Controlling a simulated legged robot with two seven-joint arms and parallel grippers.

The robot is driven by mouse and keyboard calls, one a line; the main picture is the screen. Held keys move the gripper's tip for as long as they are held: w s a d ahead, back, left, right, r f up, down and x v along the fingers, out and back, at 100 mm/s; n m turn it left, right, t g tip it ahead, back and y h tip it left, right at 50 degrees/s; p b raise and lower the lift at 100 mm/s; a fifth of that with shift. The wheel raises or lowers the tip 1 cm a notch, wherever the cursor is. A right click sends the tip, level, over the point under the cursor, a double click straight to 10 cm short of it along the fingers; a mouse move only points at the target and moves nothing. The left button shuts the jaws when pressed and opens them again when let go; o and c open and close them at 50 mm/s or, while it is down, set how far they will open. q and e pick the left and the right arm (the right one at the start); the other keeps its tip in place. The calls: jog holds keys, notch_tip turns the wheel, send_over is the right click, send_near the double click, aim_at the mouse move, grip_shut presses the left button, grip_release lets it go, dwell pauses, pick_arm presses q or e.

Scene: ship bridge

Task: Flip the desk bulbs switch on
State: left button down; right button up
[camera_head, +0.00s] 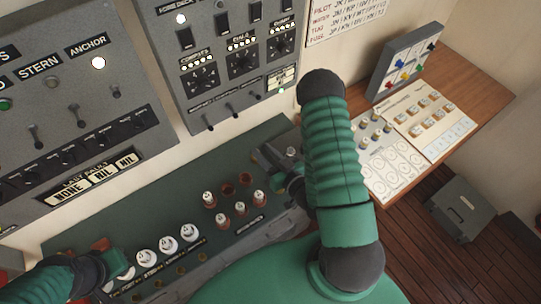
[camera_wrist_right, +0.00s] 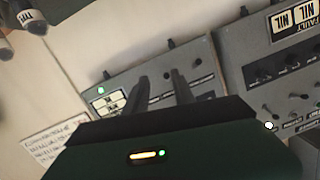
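In the head view, small white bulbs (camera_head: 241,208) stand in red sockets on the green desk console (camera_head: 135,215). Toggle levers (camera_head: 232,110) line the lower edge of the grey middle panel (camera_head: 215,50); their labels are too small to read, so I cannot tell which is the desk bulbs switch. My right gripper (camera_head: 266,158) is low in front of this panel, partly hidden by my arm. In the right wrist view its two fingers (camera_wrist_right: 162,92) are apart and empty, with the panel beyond them upside down. My left gripper (camera_head: 104,258) is at the lower left, its fingers unclear.
A left panel (camera_head: 75,100) carries more toggles and a lit anchor lamp. On the right are a wooden desk (camera_head: 460,75) with button boards, a rack of coloured pieces (camera_head: 405,60), and a grey box (camera_head: 460,208) on the floor.

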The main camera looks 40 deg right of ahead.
jog(key=s, duration=0.1)
jog(key=s+p, duration=0.1)
jog(key=s, duration=0.1)
jog(key=shift+s+d, duration=0.1)
jog(key=shift+d, duration=0.15)
jog(key=shift+a, duration=0.15)
jog(key=s+r+p, duration=0.2)
jog(key=s+p, duration=0.2)
jog(key=s, duration=1.2)
jog(key=shift+s+r, duration=0.2)
jog(key=shift+r, duration=0.05)
